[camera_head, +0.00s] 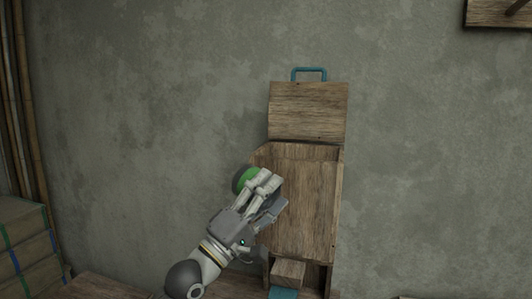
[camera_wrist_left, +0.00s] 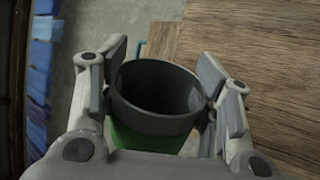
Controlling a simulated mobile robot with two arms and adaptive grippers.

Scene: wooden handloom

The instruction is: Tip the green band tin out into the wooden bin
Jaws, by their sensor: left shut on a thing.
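The green band tin (camera_head: 243,179) is dark grey with a green band. My left gripper (camera_head: 264,184) is shut on it, in front of the left side of the wooden bin (camera_head: 305,205). In the left wrist view the tin (camera_wrist_left: 152,108) sits between both fingers of my left gripper (camera_wrist_left: 160,95). Its open mouth shows a dark inside, and I cannot make out any contents. In the head view the fingers hide much of the tin, so its exact tilt is unclear. The bin is tall, with its lid (camera_head: 307,112) raised at the back. My right gripper is not in view.
The lid has a teal handle (camera_head: 310,71). A small opening with a wooden block (camera_head: 288,271) and a teal piece (camera_head: 283,293) is at the bin's foot. Stacked bundles (camera_head: 25,245) and poles (camera_head: 20,110) stand at the far left. A wooden shelf (camera_head: 498,13) is at top right.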

